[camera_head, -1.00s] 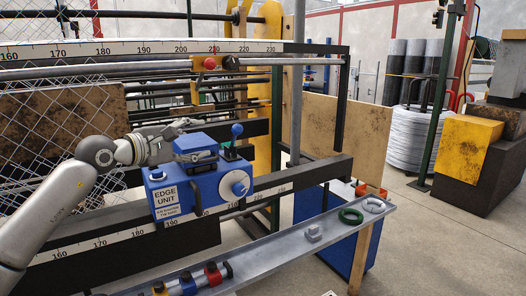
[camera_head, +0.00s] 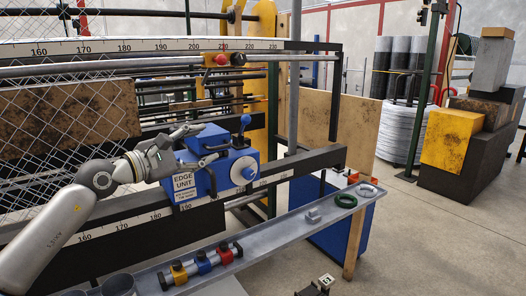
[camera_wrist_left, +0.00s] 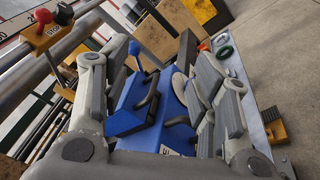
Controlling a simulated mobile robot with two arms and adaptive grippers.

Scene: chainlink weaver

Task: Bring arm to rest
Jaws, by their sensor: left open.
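The blue edge unit (camera_head: 190,186) sits on the front rail, with a white knob, a blue-knobbed lever and a dark handle. My left gripper (camera_head: 207,144) reaches in from the left, at the unit's upper left side. In the left wrist view my gripper (camera_wrist_left: 153,52) is open, its fingers well apart. The blue unit (camera_wrist_left: 146,108) and its handle show between and beyond the fingers. I cannot tell whether any finger touches it. My right gripper is not in view.
A grey shelf (camera_head: 276,228) below carries coloured clamps (camera_head: 202,262), a green ring (camera_head: 345,200) and a pale ring. Chain-link mesh (camera_head: 60,130) stands at left. Rails with a red knob (camera_head: 221,59) run above. The concrete floor (camera_head: 425,240) at right is largely open.

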